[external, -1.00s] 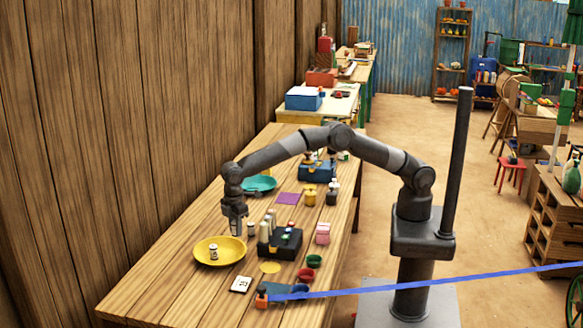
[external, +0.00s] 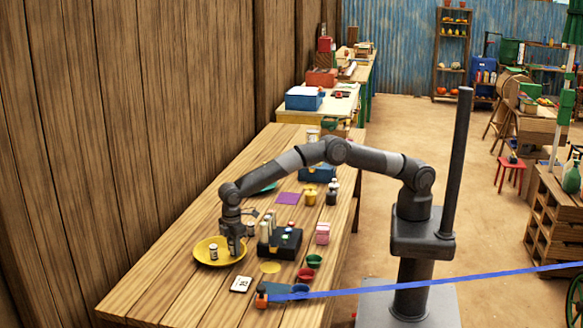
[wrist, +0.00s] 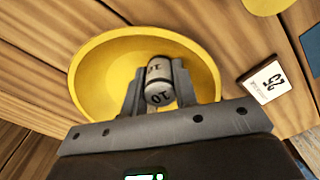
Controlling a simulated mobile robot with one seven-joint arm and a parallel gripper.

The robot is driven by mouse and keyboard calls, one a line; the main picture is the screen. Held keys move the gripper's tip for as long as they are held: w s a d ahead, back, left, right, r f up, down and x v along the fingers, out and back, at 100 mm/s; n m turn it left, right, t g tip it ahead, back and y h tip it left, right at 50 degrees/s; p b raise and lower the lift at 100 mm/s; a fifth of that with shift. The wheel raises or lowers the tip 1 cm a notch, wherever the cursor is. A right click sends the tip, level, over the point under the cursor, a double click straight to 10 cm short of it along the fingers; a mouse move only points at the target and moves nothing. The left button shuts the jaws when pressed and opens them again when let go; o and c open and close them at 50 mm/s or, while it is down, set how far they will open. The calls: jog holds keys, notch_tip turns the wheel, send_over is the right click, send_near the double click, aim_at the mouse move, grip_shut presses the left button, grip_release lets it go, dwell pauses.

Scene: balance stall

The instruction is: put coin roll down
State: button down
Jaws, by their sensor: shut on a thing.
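My gripper (external: 237,254) points down at the right side of the yellow dish (external: 204,260). The fingers mostly hide the held roll in the external view. I cannot tell whether its bottom touches the dish.
A white number card (external: 241,284) lies in front of the dish, near a flat yellow disc (external: 270,267). A black tray (external: 285,244) with several cylinders stands close on the right. A purple mat (external: 287,198) lies farther back. The wooden wall runs along the left.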

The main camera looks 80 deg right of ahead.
jog(key=shift+f, duration=0.3)
jog(key=c, duration=1.4)
grip_release()
jog(key=shift+c, duration=0.2)
notch_tip(320, 180, up, 13)
